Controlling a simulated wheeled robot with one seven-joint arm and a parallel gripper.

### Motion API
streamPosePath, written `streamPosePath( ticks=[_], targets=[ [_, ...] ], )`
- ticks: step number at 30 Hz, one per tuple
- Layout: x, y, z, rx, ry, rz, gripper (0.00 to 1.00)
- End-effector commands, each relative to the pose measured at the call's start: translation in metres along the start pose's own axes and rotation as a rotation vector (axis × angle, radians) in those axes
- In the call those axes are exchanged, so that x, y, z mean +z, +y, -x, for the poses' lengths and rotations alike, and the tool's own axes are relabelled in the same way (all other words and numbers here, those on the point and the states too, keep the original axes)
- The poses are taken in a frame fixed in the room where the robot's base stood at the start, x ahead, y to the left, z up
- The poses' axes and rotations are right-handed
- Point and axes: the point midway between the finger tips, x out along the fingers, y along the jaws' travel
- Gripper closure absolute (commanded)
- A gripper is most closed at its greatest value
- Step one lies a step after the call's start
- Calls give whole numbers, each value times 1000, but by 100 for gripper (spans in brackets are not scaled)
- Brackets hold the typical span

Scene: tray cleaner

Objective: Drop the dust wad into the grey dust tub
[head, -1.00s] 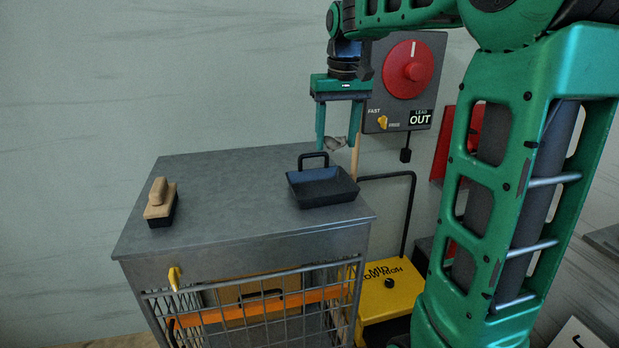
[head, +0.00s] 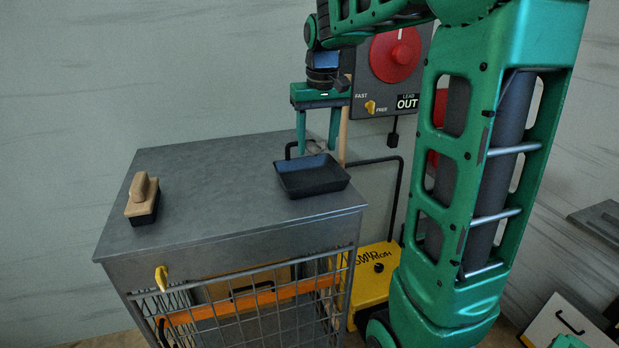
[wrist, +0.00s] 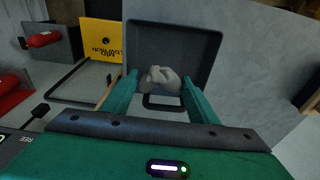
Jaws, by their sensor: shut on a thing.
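My gripper (head: 318,148) is shut on a crumpled grey dust wad (wrist: 160,80), held between its fingertips. The wad (head: 314,146) is small and partly hidden by the fingers in the head view. A shallow, dark grey square tub (head: 311,187) with a loop handle sits on the cabinet top; I take it for the dust tub. In the wrist view the tub (wrist: 175,38) lies below and beyond the wad, which appears over its handle side. The gripper points down, near the tub's back edge. The exact height gap cannot be told. The visible tub floor is bare.
A wooden-handled brush (head: 142,198) stands at the left of the metal cabinet top (head: 215,180). A wall panel with a red dial (head: 396,55) is close behind my gripper. A wooden stick (head: 343,135) stands beside the fingers. The cabinet top between brush and tub is clear.

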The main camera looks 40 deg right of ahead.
Motion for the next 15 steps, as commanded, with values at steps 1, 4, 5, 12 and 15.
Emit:
streamPosePath(
  ticks=[1, 4, 5, 12, 15],
  targets=[
    [0, 0, -2, 0, -1, 0, 67],
    [0, 0, -3, 0, -1, 0, 67],
    [0, 0, -3, 0, -1, 0, 67],
    [0, 0, -2, 0, -1, 1, 25],
    [0, 0, -2, 0, -1, 1, 24]
  ],
)
